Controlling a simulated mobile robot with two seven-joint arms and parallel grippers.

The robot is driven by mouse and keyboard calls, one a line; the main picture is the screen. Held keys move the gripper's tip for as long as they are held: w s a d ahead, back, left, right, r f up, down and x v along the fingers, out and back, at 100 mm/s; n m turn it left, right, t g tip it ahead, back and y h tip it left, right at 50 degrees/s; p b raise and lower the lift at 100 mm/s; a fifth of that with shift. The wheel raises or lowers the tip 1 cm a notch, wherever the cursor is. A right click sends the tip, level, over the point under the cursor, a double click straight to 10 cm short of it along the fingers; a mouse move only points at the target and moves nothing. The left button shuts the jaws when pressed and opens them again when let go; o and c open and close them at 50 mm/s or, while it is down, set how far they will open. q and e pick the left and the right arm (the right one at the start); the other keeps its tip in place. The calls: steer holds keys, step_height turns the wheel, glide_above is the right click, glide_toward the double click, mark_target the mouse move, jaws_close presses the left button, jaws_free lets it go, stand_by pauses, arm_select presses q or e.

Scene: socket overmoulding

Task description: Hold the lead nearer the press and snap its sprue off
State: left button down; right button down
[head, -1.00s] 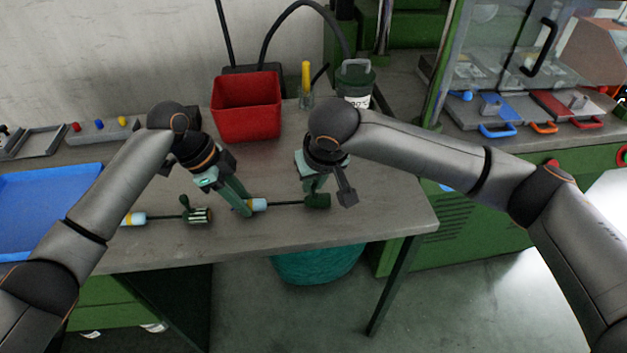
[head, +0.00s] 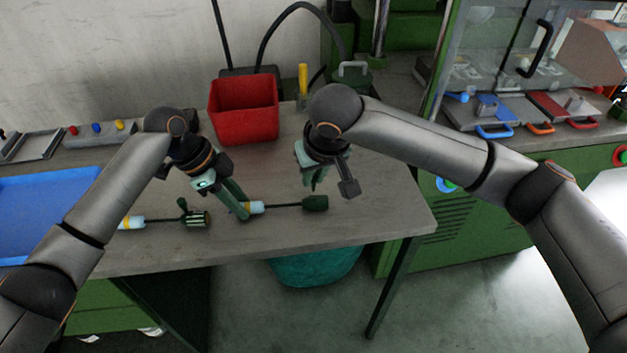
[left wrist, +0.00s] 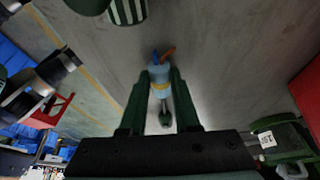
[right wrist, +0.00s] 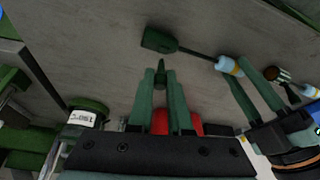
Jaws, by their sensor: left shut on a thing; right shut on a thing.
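The lead nearer the press lies on the bench, with a dark green moulded socket (head: 315,202), a thin dark cable and a light-blue, yellow-banded end (head: 257,207). My left gripper (head: 243,214) is shut on that end; the left wrist view shows the end (left wrist: 160,80) between its fingers. My right gripper (head: 314,186) is above the socket, shut on a small dark green stub, the sprue (right wrist: 160,74). In the right wrist view the sprue is apart from the socket (right wrist: 158,40), which shows no stub.
Another lead (head: 196,217) with an upright stub lies to the left. A blue tray (head: 50,195) is at far left, a red bin (head: 244,112) behind the grippers. A pot (head: 355,78) and yellow-handled tool (head: 303,78) stand at the back. The bench's front right is clear.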

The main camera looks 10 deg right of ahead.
steer(key=shift+r, duration=1.9)
arm_select(q)
steer(key=c, duration=0.6)
jaws_free()
steer(key=shift+o, duration=0.2)
